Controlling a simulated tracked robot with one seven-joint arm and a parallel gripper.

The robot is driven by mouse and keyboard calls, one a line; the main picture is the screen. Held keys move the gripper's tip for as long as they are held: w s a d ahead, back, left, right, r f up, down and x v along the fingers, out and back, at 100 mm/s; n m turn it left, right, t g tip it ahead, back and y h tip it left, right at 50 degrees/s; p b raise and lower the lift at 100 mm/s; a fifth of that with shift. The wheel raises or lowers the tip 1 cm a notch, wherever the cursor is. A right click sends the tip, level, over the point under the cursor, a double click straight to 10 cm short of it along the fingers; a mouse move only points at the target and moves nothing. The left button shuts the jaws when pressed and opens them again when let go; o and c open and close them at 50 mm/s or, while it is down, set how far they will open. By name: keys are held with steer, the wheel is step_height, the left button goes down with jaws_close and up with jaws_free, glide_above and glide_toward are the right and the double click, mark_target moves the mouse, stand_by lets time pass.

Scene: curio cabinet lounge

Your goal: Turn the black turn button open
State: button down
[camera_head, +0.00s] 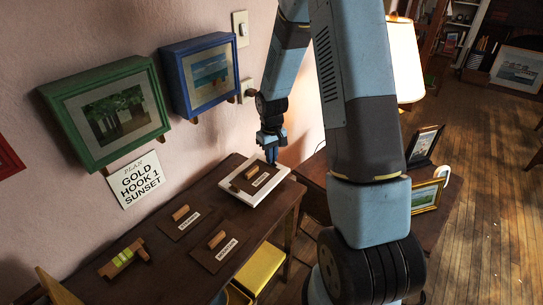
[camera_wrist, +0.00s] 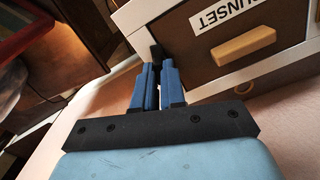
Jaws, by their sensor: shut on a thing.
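In the wrist view, the small black turn button (camera_wrist: 157,53) sits at the edge of a white-framed piece (camera_wrist: 272,64) that bears a SUNSET label. My gripper (camera_wrist: 156,67) has its two blue fingers closed around this button. In the head view my gripper (camera_head: 271,153) points down at the far edge of the white-framed piece (camera_head: 235,193) on the dark table. The button is hidden behind the fingers there. I cannot tell from these views how far the button is turned.
The dark table (camera_head: 165,250) carries several brown plates with wooden handles, and a block with green pieces (camera_head: 123,257). A green-framed box (camera_head: 75,105) and a blue-framed box (camera_head: 172,70) hang on the wall. A lit lamp (camera_head: 405,60) stands right of my arm. A sign (camera_head: 139,180) reads GOLD HOOK 1 SUNSET.

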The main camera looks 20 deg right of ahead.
steer(key=shift+w+d+n, duration=0.1)
steer(key=shift+n, duration=1.8)
steer(key=c, duration=1.2)
jaws_free()
step_height(320, 180, up, 14)
steer(key=shift+f, duration=0.15)
